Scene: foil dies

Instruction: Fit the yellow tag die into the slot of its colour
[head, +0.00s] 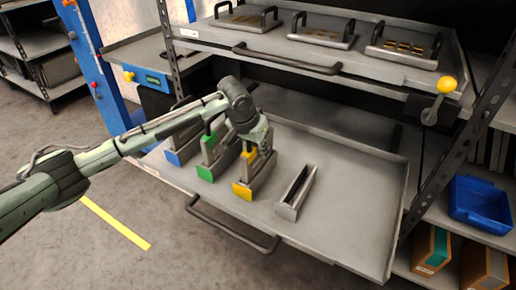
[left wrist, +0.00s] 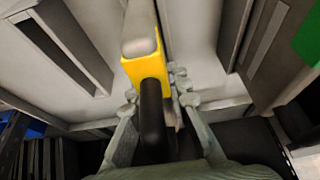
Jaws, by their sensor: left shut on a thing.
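My left gripper (head: 262,150) is shut on the black handle of the yellow tag die (head: 251,156), right above the yellow-fronted slot (head: 242,191) on the pulled-out tray. In the left wrist view the die (left wrist: 146,70) shows its yellow face and grey edge. The left gripper's fingers (left wrist: 155,100) stand either side of its black handle (left wrist: 152,115). The die looks to be in line with the slot, but its lower edge is hidden, so I cannot tell how deep it sits. My right gripper is in neither view.
To the left stand a green-fronted slot (head: 205,173) and a blue-fronted slot (head: 173,158), close by. A plain grey slot (head: 297,194) stands to the right. The tray (head: 350,215) is bare farther right. An upper shelf drawer (head: 290,52) overhangs behind.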

